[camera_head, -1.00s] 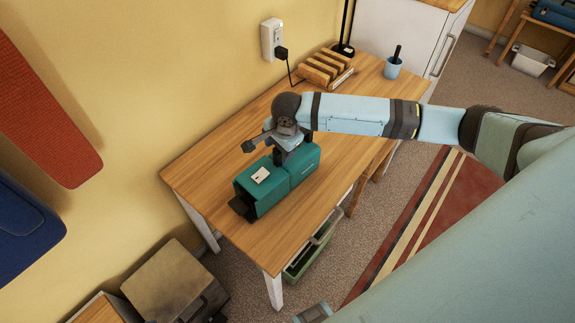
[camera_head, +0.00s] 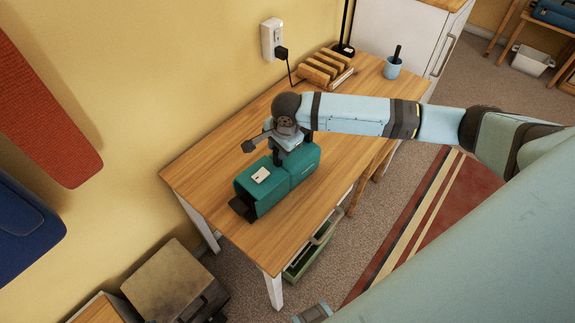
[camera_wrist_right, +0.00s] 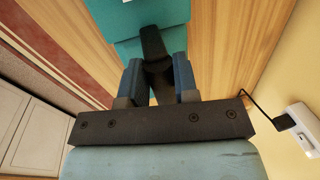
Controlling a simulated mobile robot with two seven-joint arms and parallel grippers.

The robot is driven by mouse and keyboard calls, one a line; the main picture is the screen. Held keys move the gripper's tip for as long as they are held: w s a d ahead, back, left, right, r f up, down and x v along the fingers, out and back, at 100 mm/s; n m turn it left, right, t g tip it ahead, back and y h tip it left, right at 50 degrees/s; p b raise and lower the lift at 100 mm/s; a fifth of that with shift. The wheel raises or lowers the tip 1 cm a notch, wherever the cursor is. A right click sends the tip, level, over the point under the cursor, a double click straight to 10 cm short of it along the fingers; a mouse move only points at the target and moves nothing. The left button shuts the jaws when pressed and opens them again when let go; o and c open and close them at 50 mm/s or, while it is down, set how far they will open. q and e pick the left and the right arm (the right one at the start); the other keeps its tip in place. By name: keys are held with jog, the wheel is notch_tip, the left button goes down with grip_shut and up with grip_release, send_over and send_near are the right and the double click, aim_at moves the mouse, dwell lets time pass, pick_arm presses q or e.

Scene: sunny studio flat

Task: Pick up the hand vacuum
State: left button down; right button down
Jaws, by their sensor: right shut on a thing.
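The hand vacuum (camera_head: 265,193) is a teal, boxy body with a dark nozzle and a small white label on top. It lies on the wooden desk (camera_head: 190,180), near its front left part. My right gripper (camera_head: 285,155) is above it, pointing down at its top. In the right wrist view the gripper's two blue fingers (camera_wrist_right: 158,82) are on either side of the vacuum's dark handle, shut on it, with the teal body (camera_wrist_right: 130,18) beyond. Whether the vacuum touches the desk is hard to tell. My left gripper is not in view.
A wooden rack (camera_head: 325,70) and a light blue cup (camera_head: 392,67) stand at the desk's back. A wall socket (camera_head: 272,40) has a plugged cord running down to the desk. A green crate (camera_head: 305,258) is below the front edge. The desk's middle right is clear.

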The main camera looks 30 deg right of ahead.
jog(key=shift+w+r, duration=0.1)
dwell(0.8)
notch_tip(320, 180, up, 20)
dwell(0.7)
jog(key=c, duration=1.4)
grip_release()
jog(key=shift+c, duration=0.2)
jog(key=c, duration=0.3)
